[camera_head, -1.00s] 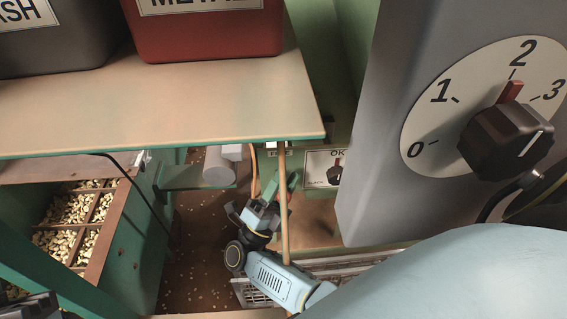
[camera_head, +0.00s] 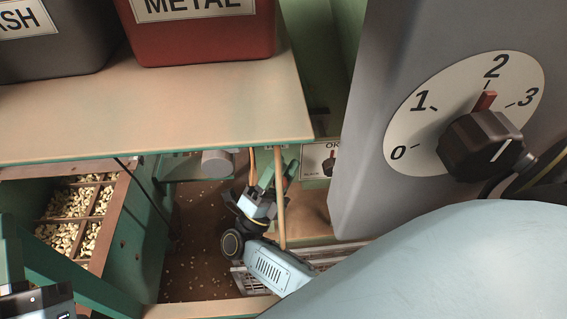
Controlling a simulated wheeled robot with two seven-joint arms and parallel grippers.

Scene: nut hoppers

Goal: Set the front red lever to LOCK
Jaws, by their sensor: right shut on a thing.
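My right gripper (camera_head: 274,178) is low in the middle of the head view, beyond the near end of the wooden shelf. Its fingers look shut at a small green and red piece, which I take to be the front red lever (camera_head: 290,172). The fingers hide most of this lever, so its exact setting cannot be read. A white label plate (camera_head: 318,158) just to the right is partly covered; only part of its lettering and a dark and red pointer show. My left arm shows only as a dark part at the bottom left corner, its fingers out of view.
A wooden shelf (camera_head: 200,125) carries a red METAL bin (camera_head: 205,40) and a grey bin (camera_head: 50,45). A grey box (camera_head: 375,120) with a black dial (camera_head: 480,146) stands close on the right. A divided nut hopper (camera_head: 110,232) is at left. A thin upright rod (camera_head: 280,215) passes beside my right gripper.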

